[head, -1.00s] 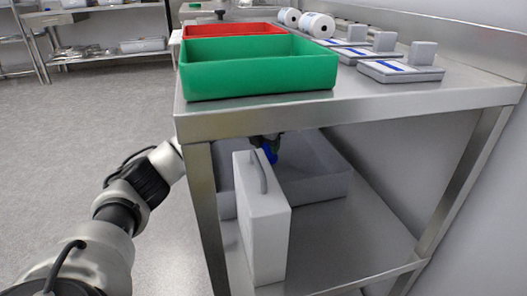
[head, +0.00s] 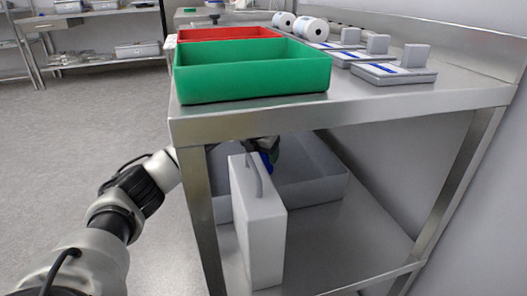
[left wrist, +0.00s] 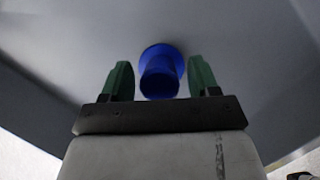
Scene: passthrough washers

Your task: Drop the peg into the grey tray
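The blue peg (left wrist: 160,80) is between the two green fingers of my left gripper (left wrist: 160,70) in the left wrist view, with a narrow gap on each side. The fingers look open. In the head view the peg (head: 266,161) shows as a small blue patch behind the white case, beside my partly hidden left gripper (head: 272,146) under the tabletop. The grey tray (head: 318,184) sits on the lower shelf behind the case. The peg appears over or inside the tray; its exact height is unclear. My right gripper is not in view.
The white case (head: 262,225) with a handle stands upright in front of the tray. The steel tabletop (head: 400,100) is above, with a green bin (head: 250,82), a red bin (head: 230,33) and several grey fixtures. A table leg (head: 202,230) stands beside my left arm.

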